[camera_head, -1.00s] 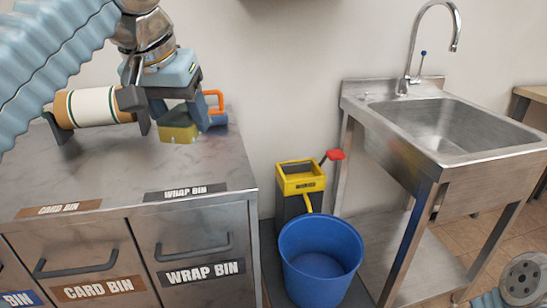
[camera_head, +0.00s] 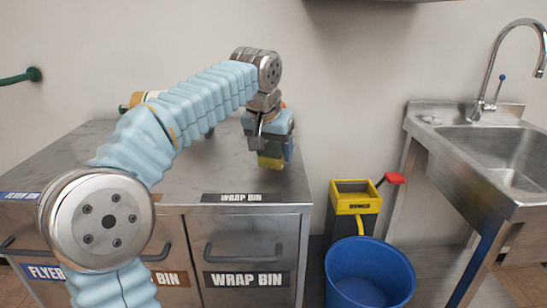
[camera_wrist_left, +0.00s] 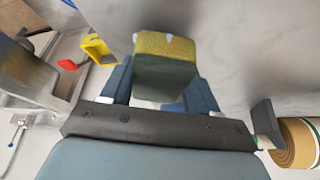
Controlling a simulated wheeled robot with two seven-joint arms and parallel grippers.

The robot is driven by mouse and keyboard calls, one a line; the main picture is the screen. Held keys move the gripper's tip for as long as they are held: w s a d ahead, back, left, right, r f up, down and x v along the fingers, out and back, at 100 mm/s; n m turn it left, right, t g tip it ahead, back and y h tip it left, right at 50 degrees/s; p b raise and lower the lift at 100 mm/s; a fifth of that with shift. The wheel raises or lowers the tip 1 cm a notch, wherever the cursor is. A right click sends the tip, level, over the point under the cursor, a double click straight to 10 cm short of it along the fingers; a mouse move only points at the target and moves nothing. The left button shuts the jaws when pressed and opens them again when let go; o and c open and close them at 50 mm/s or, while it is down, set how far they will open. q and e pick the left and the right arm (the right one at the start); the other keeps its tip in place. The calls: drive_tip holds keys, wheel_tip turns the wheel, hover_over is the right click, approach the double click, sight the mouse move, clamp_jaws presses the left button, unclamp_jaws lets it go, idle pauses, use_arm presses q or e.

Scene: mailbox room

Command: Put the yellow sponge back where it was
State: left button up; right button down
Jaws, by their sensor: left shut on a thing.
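The yellow sponge (camera_head: 270,162), with a dark green side, is between the fingers of my left gripper (camera_head: 271,150) near the right end of the metal counter (camera_head: 200,175). In the left wrist view the sponge (camera_wrist_left: 165,45) sticks out past the two blue fingers of the left gripper (camera_wrist_left: 160,88), which is shut on it. I cannot tell whether its lower end touches the counter top. My right gripper is out of view.
A striped roll (camera_head: 146,97) lies at the back of the counter, partly hidden by my left arm. Right of the counter stand a blue bucket (camera_head: 368,275), a yellow-topped wringer (camera_head: 354,194) with a red handle, and a steel sink (camera_head: 500,150). The counter front is clear.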

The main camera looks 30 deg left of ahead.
use_arm(q)
drive_tip(key=shift+s+f, duration=0.1)
drive_tip(key=shift+f, duration=0.7)
drive_tip(key=shift+f, duration=0.2)
drive_tip(key=o, duration=1.1)
drive_tip(key=shift+r, duration=0.1)
